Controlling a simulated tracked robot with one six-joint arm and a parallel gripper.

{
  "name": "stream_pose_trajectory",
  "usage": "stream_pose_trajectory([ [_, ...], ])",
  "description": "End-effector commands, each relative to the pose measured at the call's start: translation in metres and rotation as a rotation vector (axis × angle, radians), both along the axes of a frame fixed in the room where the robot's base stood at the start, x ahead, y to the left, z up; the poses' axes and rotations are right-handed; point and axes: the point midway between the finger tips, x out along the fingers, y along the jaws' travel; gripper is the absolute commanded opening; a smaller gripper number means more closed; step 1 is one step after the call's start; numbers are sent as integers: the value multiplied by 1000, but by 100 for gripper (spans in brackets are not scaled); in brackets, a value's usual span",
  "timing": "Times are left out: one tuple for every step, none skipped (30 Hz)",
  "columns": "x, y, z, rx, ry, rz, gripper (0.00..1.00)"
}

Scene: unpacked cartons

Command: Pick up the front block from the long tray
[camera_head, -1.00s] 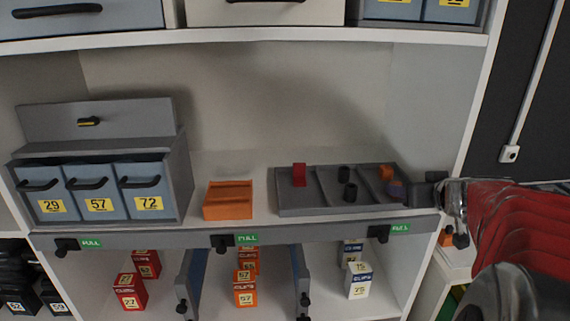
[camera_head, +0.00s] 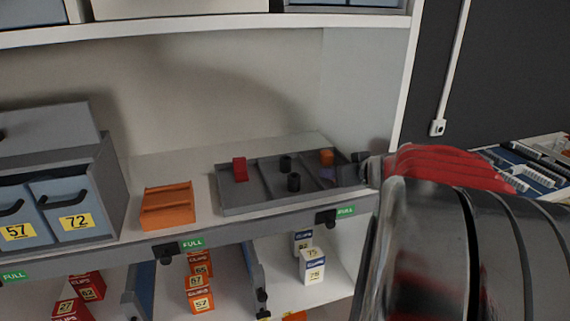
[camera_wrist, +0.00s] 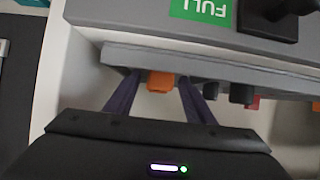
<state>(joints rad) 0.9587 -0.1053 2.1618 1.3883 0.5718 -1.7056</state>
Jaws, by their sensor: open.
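The long grey tray (camera_head: 262,207) lies on the shelf and has several compartments. An orange block (camera_head: 327,157) stands in its right-end compartment. Two black cylinders (camera_head: 294,182) (camera_head: 286,163) are in the middle part and a red block (camera_head: 240,169) is at the left. My gripper (camera_head: 328,174) reaches in from the right, with its purple fingers at the tray's right end. In the wrist view, the open fingers (camera_wrist: 160,98) spread either side of the orange block (camera_wrist: 161,81), with a visible gap to each side.
An orange holder (camera_head: 167,206) stands left of the tray, and a grey drawer cabinet (camera_head: 109,180) beyond it. The shelf's front edge carries green FULL labels (camera_head: 346,210) and black handles. Small boxes (camera_head: 312,266) stand below. The shelf behind the tray is clear.

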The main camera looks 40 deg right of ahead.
Motion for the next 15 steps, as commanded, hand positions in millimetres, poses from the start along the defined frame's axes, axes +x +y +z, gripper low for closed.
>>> stream_pose_trajectory([
  [0, 0, 0, 0, 0, 0, 49],
  [0, 0, 0, 0, 0, 0, 49],
  [0, 0, 0, 0, 0, 1, 49],
  [0, 0, 0, 0, 0, 1, 49],
  [0, 0, 0, 0, 0, 1, 49],
  [0, 0, 0, 0, 0, 1, 49],
  [0, 0, 0, 0, 0, 1, 49],
  [0, 0, 0, 0, 0, 1, 49],
  [0, 0, 0, 0, 0, 1, 46],
  [0, 1, 0, 0, 0, 1, 44],
  [0, 1, 0, 0, 0, 1, 42],
  [0, 1, 0, 0, 0, 1, 39],
  [0, 1, 0, 0, 0, 1, 37],
  [0, 1, 0, 0, 0, 1, 35],
  [0, 1, 0, 0, 0, 1, 32],
])
